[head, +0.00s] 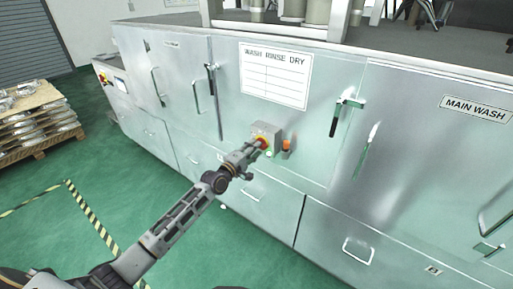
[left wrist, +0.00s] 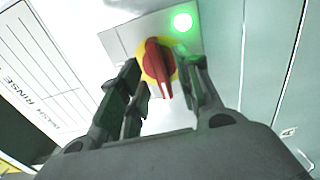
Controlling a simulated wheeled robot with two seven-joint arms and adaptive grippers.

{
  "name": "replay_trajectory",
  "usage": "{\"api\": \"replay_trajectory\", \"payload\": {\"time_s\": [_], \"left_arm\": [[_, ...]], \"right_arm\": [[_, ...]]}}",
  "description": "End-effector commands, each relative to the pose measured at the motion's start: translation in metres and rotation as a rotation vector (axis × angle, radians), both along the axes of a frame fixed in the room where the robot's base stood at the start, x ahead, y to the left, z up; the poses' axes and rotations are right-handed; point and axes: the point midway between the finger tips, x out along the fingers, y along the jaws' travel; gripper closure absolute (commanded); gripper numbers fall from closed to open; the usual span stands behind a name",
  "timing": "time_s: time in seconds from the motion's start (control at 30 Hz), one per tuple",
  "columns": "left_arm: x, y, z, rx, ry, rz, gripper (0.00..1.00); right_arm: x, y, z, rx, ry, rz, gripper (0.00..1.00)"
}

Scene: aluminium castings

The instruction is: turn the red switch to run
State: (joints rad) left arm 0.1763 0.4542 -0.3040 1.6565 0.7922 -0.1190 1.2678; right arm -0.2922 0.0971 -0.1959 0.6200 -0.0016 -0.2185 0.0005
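The red switch (left wrist: 157,62) is a red knob on a yellow disc, on a small grey box (head: 265,129) on the front of the washing machine. In the left wrist view its red handle runs nearly upright in the picture, tilted slightly. A green lamp (left wrist: 182,22) glows beside it. My left gripper (left wrist: 161,82) is open, with one finger on each side of the knob's handle; I cannot tell whether they touch it. In the head view, my left gripper (head: 249,154) is at the box and partly covers the switch. My right gripper is not in view.
An orange-topped item (head: 287,146) sits right beside the switch box. A white "WASH RINSE DRY" panel (head: 275,78) is above it. Door handles (head: 345,115) stick out from the machine. A pallet of castings (head: 38,125) stands at left; the green floor between is clear.

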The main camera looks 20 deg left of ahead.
Motion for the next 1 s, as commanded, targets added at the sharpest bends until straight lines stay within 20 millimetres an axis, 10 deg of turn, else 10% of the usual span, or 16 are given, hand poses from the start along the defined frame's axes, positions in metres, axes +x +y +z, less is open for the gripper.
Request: {"api": "replay_trajectory", "payload": {"time_s": [0.73,1.0], "left_arm": [[0.020,-0.007,0.000,0.000,0.000,0.000,0.66],[0.020,-0.007,0.000,0.000,0.000,0.000,1.00]], "right_arm": [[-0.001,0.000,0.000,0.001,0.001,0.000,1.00],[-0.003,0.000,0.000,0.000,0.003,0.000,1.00]]}}
